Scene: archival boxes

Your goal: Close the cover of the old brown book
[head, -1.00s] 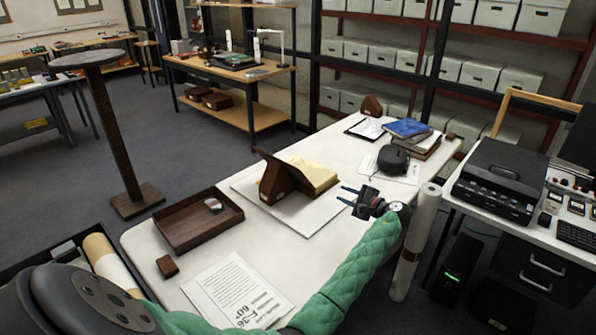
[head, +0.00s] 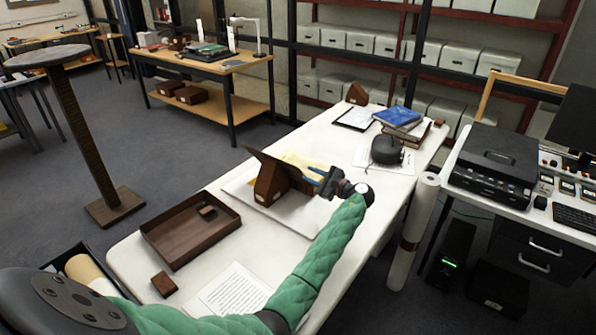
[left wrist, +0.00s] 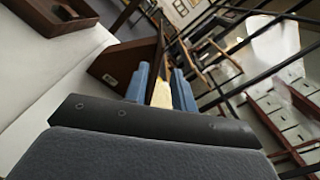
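The old brown book lies on a pale board on the white table, its brown cover (head: 274,162) raised and tilted against a brown wooden wedge (head: 270,186). Its yellowish pages (head: 301,162) are partly hidden by the cover and my gripper. My left gripper (head: 318,177) is at the right side of the book, close to the pages; contact cannot be told. In the left wrist view its blue fingers (left wrist: 162,88) stand apart, with the yellowish pages (left wrist: 161,95) showing between them and the wedge (left wrist: 124,66) to the left. My right gripper is not in view.
A brown tray (head: 190,232) holding a small dark object and a small brown block (head: 164,284) are at the table's near left. A printed sheet (head: 232,290) lies at the front. A black round device (head: 388,150) and a blue book (head: 397,116) stand further back.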

